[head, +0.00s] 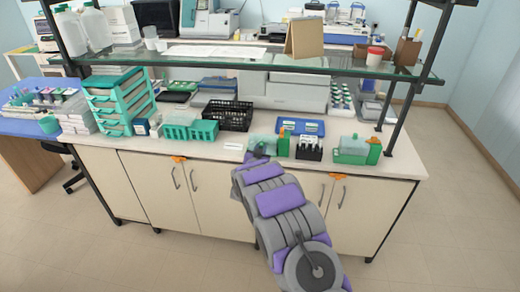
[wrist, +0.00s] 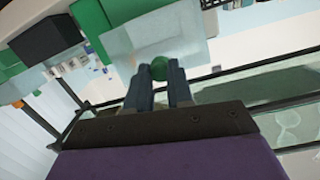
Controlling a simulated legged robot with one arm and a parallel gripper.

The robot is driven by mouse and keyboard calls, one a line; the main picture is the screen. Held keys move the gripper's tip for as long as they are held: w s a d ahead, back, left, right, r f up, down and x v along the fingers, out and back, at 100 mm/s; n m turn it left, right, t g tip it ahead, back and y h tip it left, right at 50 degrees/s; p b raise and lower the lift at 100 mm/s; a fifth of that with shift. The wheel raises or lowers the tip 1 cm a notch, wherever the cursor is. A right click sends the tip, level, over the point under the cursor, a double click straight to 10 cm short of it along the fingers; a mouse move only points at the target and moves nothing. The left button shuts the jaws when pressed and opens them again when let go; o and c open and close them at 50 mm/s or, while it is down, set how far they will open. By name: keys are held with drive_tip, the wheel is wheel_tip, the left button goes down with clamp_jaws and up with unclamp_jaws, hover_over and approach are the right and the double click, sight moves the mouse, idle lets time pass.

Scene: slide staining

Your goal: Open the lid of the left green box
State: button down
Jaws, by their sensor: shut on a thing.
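The left green box (head: 283,147) stands at the front edge of the white counter, partly hidden behind my arm. In the wrist view its clear lid (wrist: 190,45) is a pale see-through sheet with a round green knob (wrist: 159,68). My gripper (wrist: 159,78) has both fingers closed around this knob. In the head view my gripper (head: 258,153) is at the left part of this box and is mostly hidden by my arm. I cannot tell how far the lid is raised. A second green box (head: 352,150) with a clear lid stands farther right.
A black slide rack (head: 309,150) stands between the two boxes, with a blue tray (head: 301,127) behind. Green baskets (head: 190,131) and a black basket (head: 228,115) are to the left. A glass shelf (head: 230,60) spans above the counter (head: 232,146).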

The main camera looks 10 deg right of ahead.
drive_tip(key=r+p, duration=0.1)
drive_tip(key=r+g+p, duration=0.1)
drive_tip(key=p, duration=0.1)
drive_tip(key=shift+w, duration=0.4)
drive_tip(key=p, duration=0.2)
drive_tip(key=g+p, duration=0.1)
drive_tip(key=shift+w+d+r+y+p, duration=0.2)
drive_tip(key=shift+w+r+y+p, duration=0.05)
drive_tip(key=shift+w+y+p, duration=0.15)
drive_tip(key=c, duration=1)
unclamp_jaws()
drive_tip(key=shift+f, duration=0.15)
drive_tip(key=shift+s+a, duration=0.25)
drive_tip(key=shift+s, duration=0.3)
drive_tip(key=p+v, duration=0.1)
drive_tip(key=v, duration=1.5)
drive_tip(key=shift+a+r, duration=0.2)
drive_tip(key=shift+r, duration=0.15)
